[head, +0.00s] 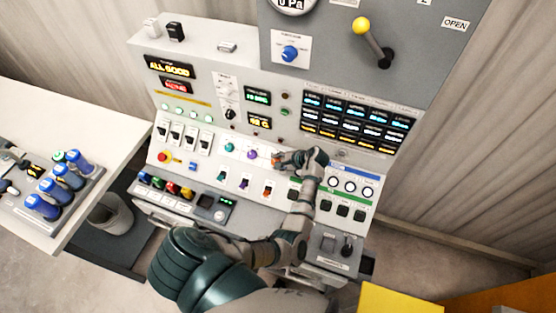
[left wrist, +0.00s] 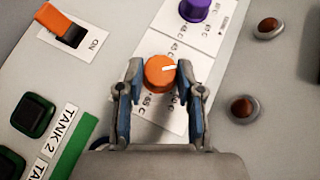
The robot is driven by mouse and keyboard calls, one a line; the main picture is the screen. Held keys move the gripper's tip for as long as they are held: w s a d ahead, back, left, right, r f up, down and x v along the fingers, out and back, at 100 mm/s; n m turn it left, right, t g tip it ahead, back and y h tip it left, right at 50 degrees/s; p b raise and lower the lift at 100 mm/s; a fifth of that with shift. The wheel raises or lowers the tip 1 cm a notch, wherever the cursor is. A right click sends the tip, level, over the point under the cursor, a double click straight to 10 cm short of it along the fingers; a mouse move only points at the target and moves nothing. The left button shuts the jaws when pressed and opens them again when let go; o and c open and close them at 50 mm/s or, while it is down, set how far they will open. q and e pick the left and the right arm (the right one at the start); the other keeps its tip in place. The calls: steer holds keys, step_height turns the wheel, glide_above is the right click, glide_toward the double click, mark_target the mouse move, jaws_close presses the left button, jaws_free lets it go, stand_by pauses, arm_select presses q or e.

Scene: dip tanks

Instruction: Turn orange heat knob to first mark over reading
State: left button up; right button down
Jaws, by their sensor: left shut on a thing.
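In the head view my left gripper (head: 290,159) reaches the panel at the orange knob (head: 275,159), which is partly covered. A yellow temperature display (head: 260,121) is above it, too small to read surely. My right gripper is not in view.
A purple knob (left wrist: 195,9) is close beside the orange one, with a teal knob (head: 229,147) further left. An orange switch (left wrist: 63,27) and red-brown lamps (left wrist: 244,108) flank the scale. A side table (head: 30,120) stands at left.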

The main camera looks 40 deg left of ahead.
arm_select(q)
steer(key=shift+n+g+h+p, duration=0.6)
steer(key=shift+n+h+p, duration=0.3)
steer(key=shift+n+h, duration=0.3)
steer(key=shift+a, duration=0.1)
steer(key=shift+f+n+h, duration=0.1)
steer(key=shift+n+h, duration=0.3)
steer(key=o, duration=1.2)
steer(key=shift+c, duration=0.2)
steer(key=shift+w, duration=0.1)
steer(key=shift+r, duration=0.2)
steer(key=v, duration=1.1)
steer(key=shift+w+d, duration=0.25)
steer(key=shift+d, duration=0.05)
